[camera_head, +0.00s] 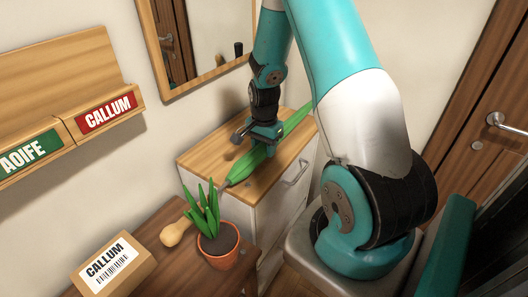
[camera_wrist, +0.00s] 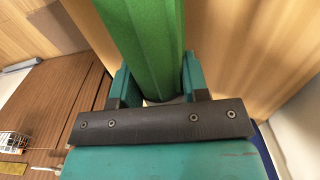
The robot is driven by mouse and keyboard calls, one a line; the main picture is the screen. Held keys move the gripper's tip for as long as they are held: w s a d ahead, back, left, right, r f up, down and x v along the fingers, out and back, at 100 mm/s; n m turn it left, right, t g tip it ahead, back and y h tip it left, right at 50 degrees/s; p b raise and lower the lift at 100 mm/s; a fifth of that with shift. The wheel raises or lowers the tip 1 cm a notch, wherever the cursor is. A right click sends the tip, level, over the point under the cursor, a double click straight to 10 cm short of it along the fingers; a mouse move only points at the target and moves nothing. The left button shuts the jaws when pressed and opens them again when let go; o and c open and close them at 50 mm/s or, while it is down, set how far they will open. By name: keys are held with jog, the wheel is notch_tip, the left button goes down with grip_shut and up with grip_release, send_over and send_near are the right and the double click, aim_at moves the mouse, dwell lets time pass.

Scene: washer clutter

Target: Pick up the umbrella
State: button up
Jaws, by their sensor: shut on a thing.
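The green folded umbrella (camera_head: 249,164) lies along the wooden top of a white cabinet in the head view, its tip pointing toward the potted plant. My gripper (camera_head: 262,136) is over its middle and shut on it. In the wrist view the green umbrella (camera_wrist: 146,45) runs between the two teal fingers of my gripper (camera_wrist: 153,88). I cannot tell whether the umbrella still touches the cabinet top. Part of it is hidden behind my gripper and arm.
A potted plant (camera_head: 217,259), a tan pear-shaped object (camera_head: 175,232) and a box labelled CALLUM (camera_head: 113,263) stand on a brown table. A mirror (camera_head: 203,42) hangs above the cabinet (camera_head: 246,200). A wall shelf (camera_head: 107,114) with name labels is at left. A door (camera_head: 488,110) is at right.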

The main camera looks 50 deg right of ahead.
aim_at(264, 144)
notch_tip(264, 144, up, 18)
jog(key=b, duration=0.2)
dwell(0.5)
